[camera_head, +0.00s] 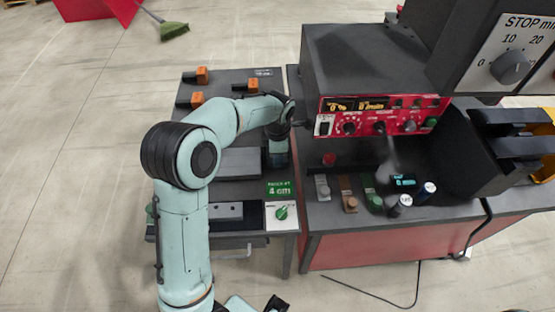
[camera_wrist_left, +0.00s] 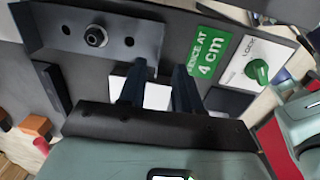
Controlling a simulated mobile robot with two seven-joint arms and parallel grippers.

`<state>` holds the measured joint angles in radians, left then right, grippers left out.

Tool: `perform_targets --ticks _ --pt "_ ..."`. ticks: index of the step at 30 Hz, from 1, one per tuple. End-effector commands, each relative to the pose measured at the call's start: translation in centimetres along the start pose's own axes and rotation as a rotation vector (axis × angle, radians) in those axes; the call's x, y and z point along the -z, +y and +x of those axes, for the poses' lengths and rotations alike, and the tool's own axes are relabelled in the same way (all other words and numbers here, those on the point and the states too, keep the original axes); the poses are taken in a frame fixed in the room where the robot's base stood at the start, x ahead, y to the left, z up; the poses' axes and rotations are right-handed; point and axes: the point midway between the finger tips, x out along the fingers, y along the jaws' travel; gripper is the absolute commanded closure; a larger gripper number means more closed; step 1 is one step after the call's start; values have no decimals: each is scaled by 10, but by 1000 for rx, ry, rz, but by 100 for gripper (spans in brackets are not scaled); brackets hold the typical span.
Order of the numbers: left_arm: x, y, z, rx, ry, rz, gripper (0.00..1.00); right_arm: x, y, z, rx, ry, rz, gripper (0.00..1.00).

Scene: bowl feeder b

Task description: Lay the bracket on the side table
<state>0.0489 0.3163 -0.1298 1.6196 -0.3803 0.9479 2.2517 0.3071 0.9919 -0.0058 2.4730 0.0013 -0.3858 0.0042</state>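The side table (camera_head: 222,86) is the dark grey table left of the red-fronted machine. A dark grey bar with holes (camera_head: 228,211) lies near its front edge; the left wrist view shows the bar (camera_wrist_left: 125,38) with a bolt in it. It may be the bracket, but I cannot tell for sure. My left gripper (camera_head: 278,152) is low over the table's right part. In the left wrist view its two dark fingers (camera_wrist_left: 160,90) stand apart, with a pale flat patch visible beyond them. My right gripper is not clearly shown; teal and black parts of mine show at the bottom edge.
Orange-ended clamps (camera_head: 197,99) sit at the table's back left. A green sign (camera_head: 280,188) reading 4 cm and a green knob (camera_head: 282,213) are at the front right. The machine's control box (camera_head: 360,70) rises close to the right of my left gripper. Open floor lies left.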

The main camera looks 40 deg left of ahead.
Motion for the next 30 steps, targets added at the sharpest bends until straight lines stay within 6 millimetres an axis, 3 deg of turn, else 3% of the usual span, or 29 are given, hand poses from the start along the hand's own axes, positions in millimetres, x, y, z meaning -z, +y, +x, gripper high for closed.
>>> perform_targets --ticks 3,10,30 --pt "-1 1 -29 -4 -3 0 67 1 -1 -3 0 1 0 63" --pt "0 0 -61 -1 -1 -1 67 2 -2 -6 1 3 -1 63" --pt "0 0 -67 1 0 -1 67 2 -3 -6 1 3 -1 63"
